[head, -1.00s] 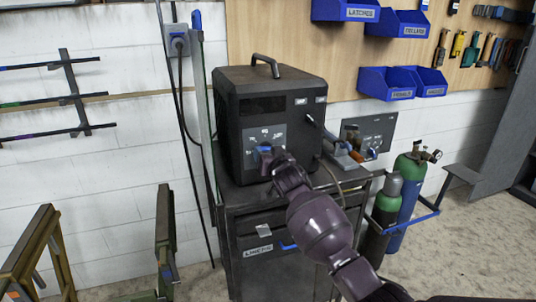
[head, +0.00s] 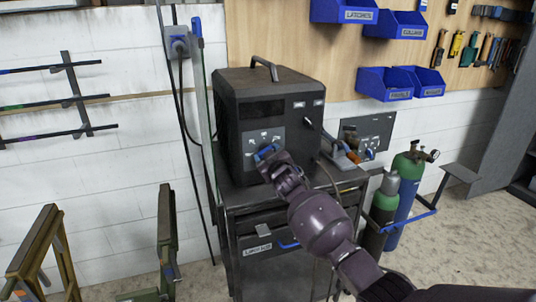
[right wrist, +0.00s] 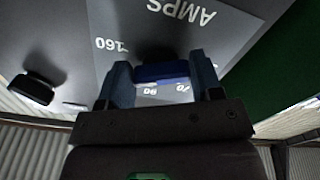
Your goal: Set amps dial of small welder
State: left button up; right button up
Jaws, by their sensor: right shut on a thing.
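The small welder (head: 264,115) is a black box with a top handle, standing on a dark cart. Its grey dial panel (head: 252,139) faces me in the head view. In the right wrist view the panel (right wrist: 215,30) shows upside down with "AMPS", "160" and smaller numbers. The blue amps dial (right wrist: 160,73) sits between the two fingers of my right gripper (right wrist: 162,80), which is shut on it. In the head view my right gripper (head: 270,155) covers part of the dial. Where the dial points is hard to read. My left gripper is not in view.
The cart (head: 262,222) has a drawer with a blue handle. Gas cylinders (head: 397,200) stand to its right. A torch-like tool with an orange part (head: 352,157) lies beside the welder. Sawhorse-like stands (head: 167,240) are at the left. Blue bins (head: 386,84) hang above.

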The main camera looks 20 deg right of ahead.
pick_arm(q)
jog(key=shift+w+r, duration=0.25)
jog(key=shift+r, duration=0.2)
pick_arm(e)
jog(key=shift+r+n, duration=0.1)
jog(key=shift+n, duration=1.1)
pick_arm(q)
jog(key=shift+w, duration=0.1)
pick_arm(e)
jog(key=o, duration=0.9)
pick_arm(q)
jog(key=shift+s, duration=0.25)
pick_arm(e)
jog(key=shift+s, duration=0.15)
pick_arm(q)
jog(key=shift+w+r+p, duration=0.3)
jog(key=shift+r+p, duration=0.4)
jog(key=shift+p, duration=0.05)
pick_arm(e)
jog(key=s, duration=1)
jog(key=shift+s+d, duration=0.2)
jog(key=shift+s, duration=0.1)
